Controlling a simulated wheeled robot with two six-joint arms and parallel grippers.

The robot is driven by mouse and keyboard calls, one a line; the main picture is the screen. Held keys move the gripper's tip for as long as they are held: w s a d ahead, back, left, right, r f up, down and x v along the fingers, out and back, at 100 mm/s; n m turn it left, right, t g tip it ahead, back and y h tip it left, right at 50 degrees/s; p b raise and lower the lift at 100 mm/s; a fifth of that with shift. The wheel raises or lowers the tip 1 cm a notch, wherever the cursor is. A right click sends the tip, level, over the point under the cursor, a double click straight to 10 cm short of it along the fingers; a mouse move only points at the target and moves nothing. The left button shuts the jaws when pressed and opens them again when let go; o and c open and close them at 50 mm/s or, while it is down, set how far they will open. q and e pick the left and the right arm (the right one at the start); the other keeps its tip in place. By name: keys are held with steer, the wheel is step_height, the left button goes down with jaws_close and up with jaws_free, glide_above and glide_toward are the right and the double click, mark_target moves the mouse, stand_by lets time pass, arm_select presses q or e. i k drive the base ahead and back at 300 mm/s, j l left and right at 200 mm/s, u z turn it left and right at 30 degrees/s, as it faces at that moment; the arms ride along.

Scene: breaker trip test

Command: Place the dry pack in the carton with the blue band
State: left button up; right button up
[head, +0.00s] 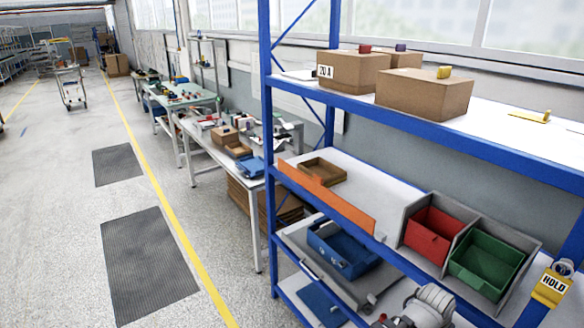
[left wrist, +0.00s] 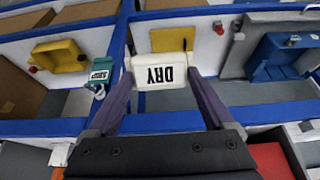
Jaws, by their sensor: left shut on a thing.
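The dry pack (left wrist: 160,72) is a small white pack with black "DRY" lettering, upside down in the left wrist view. My left gripper (left wrist: 163,82) is shut on it, with one purple-grey finger on each side. The pack is held up in front of blue shelf beams; whether it touches anything behind cannot be told. I cannot make out a blue band on any carton. In the head view, cartons stand on the top shelf: one labelled "20 A" (head: 348,76), a larger one with a yellow piece on top (head: 425,95), and one partly hidden behind (head: 402,60). My right gripper is not in view.
The blue rack (head: 440,130) holds a brown tray (head: 322,170), a red bin (head: 431,235) and a green bin (head: 486,262) on its middle shelf. A blue bin (head: 343,250) sits lower. A yellow "HOLD" tag (head: 552,286) hangs at right. Floor at left is open.

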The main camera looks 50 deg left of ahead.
mark_target(239, 150)
steer(key=j, duration=0.95)
steer(key=j+z, duration=0.1)
steer(key=j, duration=0.85)
steer(key=j+z, duration=0.1)
steer(key=j, duration=1.8)
steer(key=j+z, duration=0.1)
steer(key=j, duration=0.85)
steer(key=k+j, duration=0.1)
steer(key=j, duration=0.85)
steer(key=k+j+z, duration=0.1)
steer(key=j, duration=0.85)
steer(key=k+j+z, duration=0.1)
steer(key=j, duration=0.85)
steer(key=i+j, duration=0.1)
steer(key=j, duration=0.65)
steer(key=i+j, duration=0.1)
steer(key=j, duration=0.65)
steer(key=j+z, duration=0.1)
steer(key=j, duration=0.65)
steer(key=i, duration=0.05)
